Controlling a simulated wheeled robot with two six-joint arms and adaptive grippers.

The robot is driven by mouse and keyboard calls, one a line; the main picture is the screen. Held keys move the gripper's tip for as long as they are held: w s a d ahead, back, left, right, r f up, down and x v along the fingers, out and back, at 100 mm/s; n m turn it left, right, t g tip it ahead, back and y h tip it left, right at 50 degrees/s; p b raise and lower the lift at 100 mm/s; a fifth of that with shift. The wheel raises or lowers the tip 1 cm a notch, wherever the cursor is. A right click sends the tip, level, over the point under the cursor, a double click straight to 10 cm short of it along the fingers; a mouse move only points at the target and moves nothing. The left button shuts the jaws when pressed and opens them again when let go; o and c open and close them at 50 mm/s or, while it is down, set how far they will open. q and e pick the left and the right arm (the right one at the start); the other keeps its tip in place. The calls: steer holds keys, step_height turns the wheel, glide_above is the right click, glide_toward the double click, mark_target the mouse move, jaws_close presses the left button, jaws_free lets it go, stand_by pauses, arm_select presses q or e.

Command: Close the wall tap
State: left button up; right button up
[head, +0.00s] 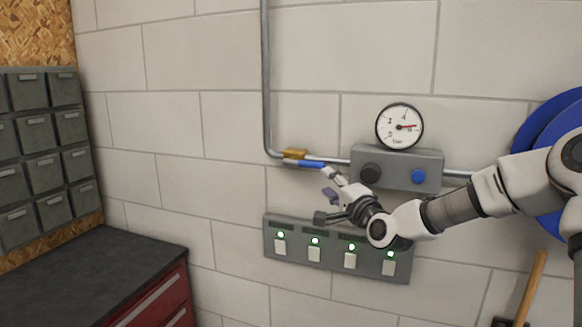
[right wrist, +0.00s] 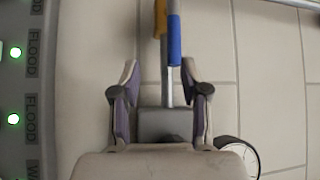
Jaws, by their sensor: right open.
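The wall tap has a brass body (head: 294,154) on the grey pipe in the head view. Its blue lever (head: 312,164) points right, lying roughly along the pipe. My right gripper (head: 328,182) is open, just below and right of the lever's free end. In the right wrist view, the brass body (right wrist: 160,16) and blue lever (right wrist: 174,42) are at the top, beyond the open fingertips (right wrist: 159,70). Nothing shows held between the fingers. I cannot tell how far they are from the wall. My left gripper is in neither view.
A grey box (head: 396,154) with black and blue knobs sits right of the tap, under a round gauge (head: 399,126). A switch panel (head: 337,272) with green lights is below the gripper. A blue reel (head: 540,130) hangs at right. A dark-topped cabinet (head: 90,270) stands at left.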

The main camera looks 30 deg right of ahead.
mark_target(317, 167)
steer(key=w+r+p, duration=0.1)
steer(key=w, duration=0.1)
steer(key=w+r+p, duration=0.1)
steer(key=w, duration=0.2)
steer(key=w+p, duration=0.1)
steer(key=w, duration=0.1)
steer(key=shift+w+d+r+p, duration=0.15)
steer(key=shift+w+r+p, duration=0.1)
steer(key=shift+r+p, duration=0.15)
steer(key=shift+s, duration=0.15)
steer(key=shift+c, duration=0.3)
jaws_close()
